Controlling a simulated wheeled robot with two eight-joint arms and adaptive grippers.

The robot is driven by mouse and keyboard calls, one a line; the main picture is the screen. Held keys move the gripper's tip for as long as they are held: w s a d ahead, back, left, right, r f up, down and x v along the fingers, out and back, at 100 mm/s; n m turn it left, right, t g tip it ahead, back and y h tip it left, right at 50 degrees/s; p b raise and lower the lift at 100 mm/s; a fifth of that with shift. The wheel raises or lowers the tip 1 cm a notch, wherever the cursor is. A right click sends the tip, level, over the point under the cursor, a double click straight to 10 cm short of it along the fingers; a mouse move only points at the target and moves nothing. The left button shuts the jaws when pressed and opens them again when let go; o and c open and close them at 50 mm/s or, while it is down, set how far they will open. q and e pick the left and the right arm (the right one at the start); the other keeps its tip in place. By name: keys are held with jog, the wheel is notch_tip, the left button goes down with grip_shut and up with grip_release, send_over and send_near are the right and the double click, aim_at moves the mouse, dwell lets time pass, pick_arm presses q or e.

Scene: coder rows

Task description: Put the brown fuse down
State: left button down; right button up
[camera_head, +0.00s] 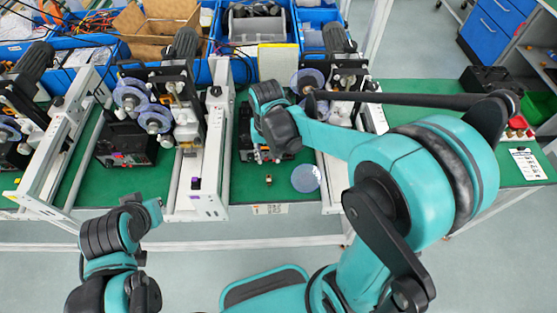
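A very small brown piece (268,180), which looks like the brown fuse, shows on the green mat (240,190) just in front of my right gripper. My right gripper (264,157) points down over the mat, beside a black device (290,155) that it partly covers. Its fingers are small and dark here, and I cannot tell whether they are open or whether they touch the brown piece. My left gripper (133,200) is low at the left, in front of the bench edge and away from the fuse. Its fingers are not clear.
A translucent round disc (306,178) lies right of the brown piece. A white rail (212,160) stands close on the left, with purple-wheeled machines (150,110) beyond. Blue bins (258,30) line the back.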

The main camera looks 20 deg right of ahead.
jog(key=s+d+r+n+t, duration=0.3)
jog(key=s+r+t, duration=0.3)
jog(key=s+r, duration=0.2)
jog(key=shift+s+d+r+t, duration=0.25)
jog(key=shift+s+d+t, duration=0.15)
jog(key=shift+s+d, duration=0.45)
jog(key=shift+s+a, duration=0.15)
notch_tip(320, 180, down, 6)
jog(key=b, duration=0.6)
jog(key=shift+f, duration=0.25)
